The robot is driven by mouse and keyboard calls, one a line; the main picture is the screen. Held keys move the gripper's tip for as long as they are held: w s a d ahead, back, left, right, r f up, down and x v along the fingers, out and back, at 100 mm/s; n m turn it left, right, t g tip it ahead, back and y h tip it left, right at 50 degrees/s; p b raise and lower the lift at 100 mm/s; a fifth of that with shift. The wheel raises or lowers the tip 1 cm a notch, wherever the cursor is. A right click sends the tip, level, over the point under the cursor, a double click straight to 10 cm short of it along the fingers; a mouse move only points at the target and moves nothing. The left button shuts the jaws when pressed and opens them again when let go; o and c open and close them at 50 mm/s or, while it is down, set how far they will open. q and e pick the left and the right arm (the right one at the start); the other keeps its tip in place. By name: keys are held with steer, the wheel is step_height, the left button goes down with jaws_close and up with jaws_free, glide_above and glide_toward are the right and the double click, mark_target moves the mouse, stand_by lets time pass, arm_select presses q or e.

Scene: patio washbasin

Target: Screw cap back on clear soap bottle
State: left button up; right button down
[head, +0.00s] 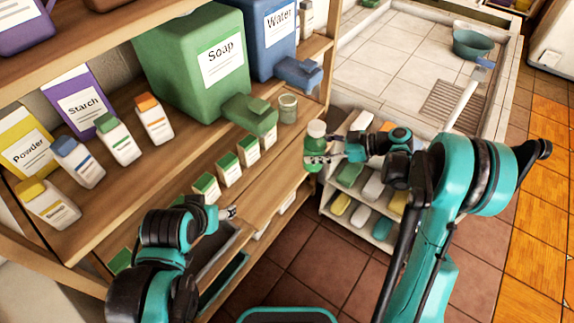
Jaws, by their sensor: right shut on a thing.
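A small bottle with green contents (314,156) is upright at the right end of the shelf, held in the air by my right gripper (318,159). A pale, whitish-green top (316,129) shows at its upper end; I cannot tell whether this is the cap or the bottle's neck. My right gripper is shut on the bottle from the right side. My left gripper (231,212) is low at the front edge of the shelf, apart from the bottle, and its fingers are too small to read. No separate loose cap can be made out.
A green soap tank (180,70) with a spout and a blue water tank (268,55) stand on the shelf (180,165). A small glass jar (288,108) is near the soap spout. Several small bottles line the shelf. A low rack (345,205) with coloured bars is below the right gripper.

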steer(key=w+a+f+b, duration=0.2)
steer(key=w+a+f, duration=0.3)
steer(key=a, duration=0.3)
steer(key=shift+a+f+b, duration=0.3)
steer(key=shift+f, duration=0.15)
steer(key=shift+f, duration=0.1)
steer(key=shift+f+b, duration=0.85)
steer(key=shift+f, duration=1.1)
steer(key=shift+f, duration=0.1)
steer(key=shift+c, duration=2.4)
jaws_free()
